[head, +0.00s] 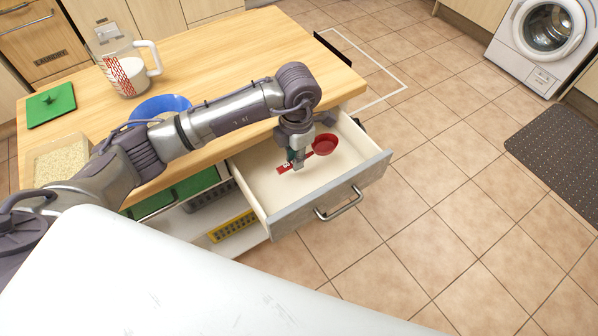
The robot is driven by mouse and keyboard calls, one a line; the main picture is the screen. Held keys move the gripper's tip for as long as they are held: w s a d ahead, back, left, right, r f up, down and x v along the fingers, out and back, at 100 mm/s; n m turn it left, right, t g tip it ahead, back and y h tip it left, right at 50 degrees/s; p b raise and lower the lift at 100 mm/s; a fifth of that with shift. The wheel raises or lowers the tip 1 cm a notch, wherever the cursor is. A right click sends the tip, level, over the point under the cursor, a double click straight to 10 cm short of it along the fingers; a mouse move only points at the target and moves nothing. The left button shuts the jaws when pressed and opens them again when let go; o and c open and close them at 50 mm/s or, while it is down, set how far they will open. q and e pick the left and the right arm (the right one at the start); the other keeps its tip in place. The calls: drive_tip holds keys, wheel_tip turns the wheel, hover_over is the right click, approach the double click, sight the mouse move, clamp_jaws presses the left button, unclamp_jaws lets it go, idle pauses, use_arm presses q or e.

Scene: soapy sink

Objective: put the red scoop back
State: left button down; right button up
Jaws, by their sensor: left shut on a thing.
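The red scoop (325,144) is inside the open drawer (262,203), with its round bowl at the right and its flat handle reaching to the lower left. My left gripper (298,166) points down into the drawer and is shut on the scoop's handle. The fingers hide part of the handle. I cannot tell whether the scoop touches the drawer floor. My right gripper is not in view.
The drawer's handle (340,205) faces open tiled floor. A washing machine (541,43) stands far right.

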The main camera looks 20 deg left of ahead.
sight(295, 179)
use_arm(q)
wheel_tip(295, 179, down, 3)
drive_tip(key=shift+r, duration=0.1)
wheel_tip(295, 179, down, 3)
drive_tip(key=shift+f, duration=0.4)
drive_tip(key=c, duration=1.1)
unclamp_jaws()
drive_tip(key=shift+c, duration=0.2)
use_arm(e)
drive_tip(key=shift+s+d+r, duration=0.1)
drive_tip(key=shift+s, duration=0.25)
use_arm(q)
drive_tip(key=shift+r+p, duration=0.3)
drive_tip(key=r, duration=0.6)
drive_tip(key=r+b, duration=0.1)
drive_tip(key=r, duration=0.4)
drive_tip(key=shift+w+d+r, duration=0.1)
drive_tip(key=shift+w+r, duration=0.1)
drive_tip(key=shift+r, duration=0.15)
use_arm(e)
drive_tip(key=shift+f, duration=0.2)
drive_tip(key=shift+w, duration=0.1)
